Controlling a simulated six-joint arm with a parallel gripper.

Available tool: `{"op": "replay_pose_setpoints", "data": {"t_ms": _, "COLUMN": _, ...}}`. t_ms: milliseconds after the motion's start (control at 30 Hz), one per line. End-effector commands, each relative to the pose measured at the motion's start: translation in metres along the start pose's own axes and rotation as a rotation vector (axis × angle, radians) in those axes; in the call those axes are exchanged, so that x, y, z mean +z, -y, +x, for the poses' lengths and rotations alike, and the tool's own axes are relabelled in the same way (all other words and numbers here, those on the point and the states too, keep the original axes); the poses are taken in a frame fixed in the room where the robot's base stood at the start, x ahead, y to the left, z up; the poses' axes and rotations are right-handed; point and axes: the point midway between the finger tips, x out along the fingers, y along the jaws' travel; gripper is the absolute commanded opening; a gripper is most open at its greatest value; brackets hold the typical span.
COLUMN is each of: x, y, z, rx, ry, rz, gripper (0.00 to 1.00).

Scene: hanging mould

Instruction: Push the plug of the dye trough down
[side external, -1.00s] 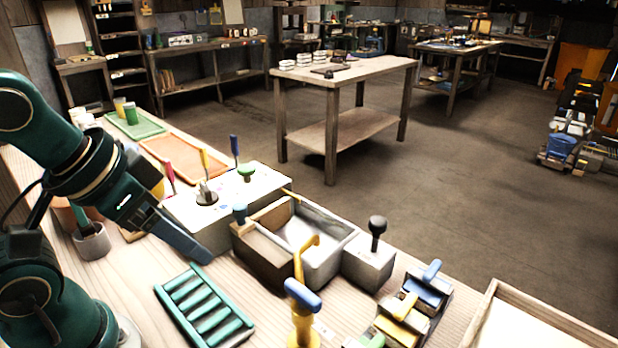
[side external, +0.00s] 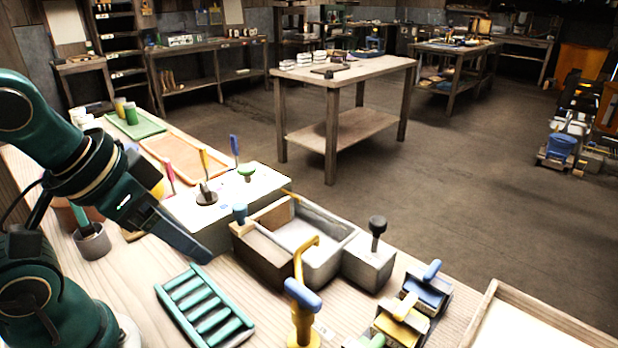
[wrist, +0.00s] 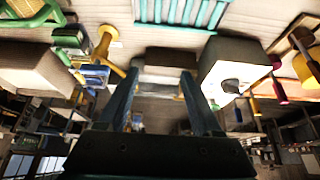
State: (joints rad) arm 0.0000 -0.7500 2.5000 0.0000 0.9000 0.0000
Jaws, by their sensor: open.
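The dye trough (side external: 325,270) is a grey open box with a pale inside and a brown wooden part on its left. A blue knob (side external: 240,212) stands upright on the wooden part, and a black knob (side external: 377,226) stands on a grey block at the right. I cannot tell which is the plug. My gripper (side external: 203,256) is open and empty, left of the trough and apart from it, above the bench. Its two fingers also show in the wrist view (wrist: 160,75), with a brown box face beyond them.
A teal slatted rack (side external: 204,307) lies in front of the trough. A yellow tap with a blue handle (side external: 303,294) stands before it. A white box (side external: 230,205) with coloured handles is behind my gripper. Blocks with coloured handles (side external: 405,315) and a tray (side external: 540,325) lie right.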

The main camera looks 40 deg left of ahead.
Motion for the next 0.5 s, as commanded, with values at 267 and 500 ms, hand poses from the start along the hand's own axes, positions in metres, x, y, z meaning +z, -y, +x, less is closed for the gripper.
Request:
{"op": "replay_pose_setpoints", "data": {"t_ms": 267, "x": 0.0, "y": 0.0, "z": 0.0, "rx": 0.0, "ry": 0.0, "rz": 0.0, "gripper": 0.66}}
{"op": "replay_pose_setpoints", "data": {"t_ms": 500, "x": -0.023, "y": -0.004, "z": -0.015, "rx": 0.018, "ry": -0.044, "rz": 0.123, "gripper": 0.66}}
